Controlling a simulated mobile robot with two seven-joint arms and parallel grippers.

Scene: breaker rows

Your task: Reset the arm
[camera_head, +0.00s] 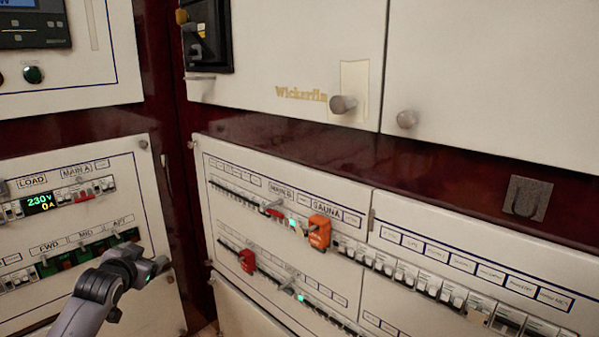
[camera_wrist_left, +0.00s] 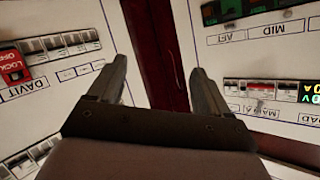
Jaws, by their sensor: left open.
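My left arm (camera_head: 92,298) comes in from the bottom left in the head view. Its left gripper (camera_head: 148,262) is in front of the lower right part of the left breaker panel (camera_head: 150,215). In the left wrist view the two fingers of the left gripper (camera_wrist_left: 159,72) stand well apart with nothing between them. Beyond them is the dark red strip between two white panels. I cannot tell how far the fingertips are from the panels. My right gripper is not in view.
The right breaker panel (camera_head: 390,227) carries breaker rows, an orange lockout (camera_head: 319,231) and a red lockout (camera_head: 247,260). A red lockout (camera_wrist_left: 14,67) also shows in the left wrist view. Knobs (camera_head: 343,104) stick out from the upper cabinet (camera_head: 290,45). A grey bracket (camera_head: 527,197) is mounted at right.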

